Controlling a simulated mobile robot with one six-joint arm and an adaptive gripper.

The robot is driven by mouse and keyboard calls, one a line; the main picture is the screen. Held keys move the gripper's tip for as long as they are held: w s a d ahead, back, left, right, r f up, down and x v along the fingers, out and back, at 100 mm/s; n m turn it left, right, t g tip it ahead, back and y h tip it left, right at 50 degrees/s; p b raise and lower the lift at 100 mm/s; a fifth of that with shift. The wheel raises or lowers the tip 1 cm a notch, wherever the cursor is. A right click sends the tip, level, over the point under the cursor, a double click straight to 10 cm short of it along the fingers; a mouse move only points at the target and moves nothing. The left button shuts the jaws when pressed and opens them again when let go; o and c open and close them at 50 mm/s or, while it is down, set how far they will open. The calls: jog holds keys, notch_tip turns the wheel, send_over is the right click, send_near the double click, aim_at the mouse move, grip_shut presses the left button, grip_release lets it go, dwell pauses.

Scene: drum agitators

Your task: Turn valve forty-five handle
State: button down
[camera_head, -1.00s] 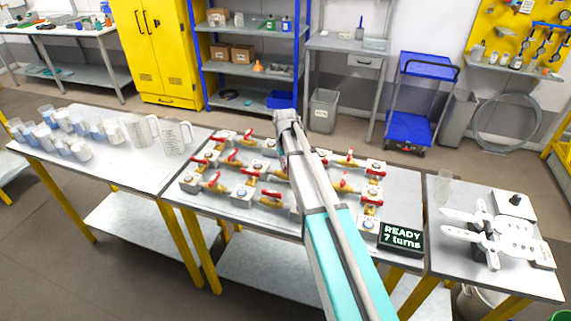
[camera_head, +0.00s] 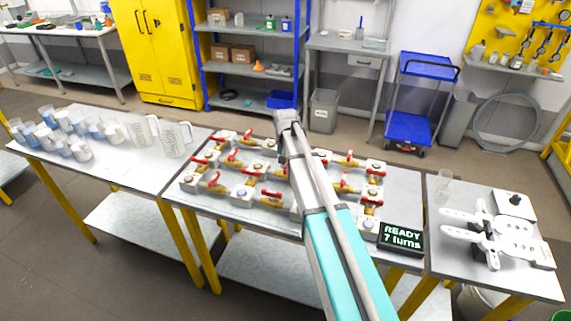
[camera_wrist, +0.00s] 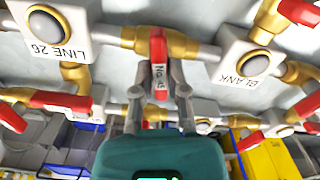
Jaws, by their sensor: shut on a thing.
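The valve forty-five handle is a red lever (camera_wrist: 158,50) with a white label that appears to read "No. 45", in the upper middle of the wrist view. It sits on a brass valve body (camera_wrist: 127,38) in a pipe run. My gripper (camera_wrist: 159,92) has one grey finger on each side of the lever's near end and is shut on it. In the head view my arm hides this handle and my gripper.
Other red-handled valves (camera_head: 272,196) crowd the metal bench (camera_head: 235,212) around my arm. In the wrist view, a block marked "LINE 26" (camera_wrist: 45,25) is at left and one marked "BLANK" (camera_wrist: 243,55) at right. A display (camera_head: 401,237) reads "READY 7 turns".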

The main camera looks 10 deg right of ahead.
jog(key=shift+m, duration=1.5)
jog(key=c, duration=0.7)
grip_release()
jog(key=shift+o, duration=0.2)
jog(key=shift+n, duration=0.4)
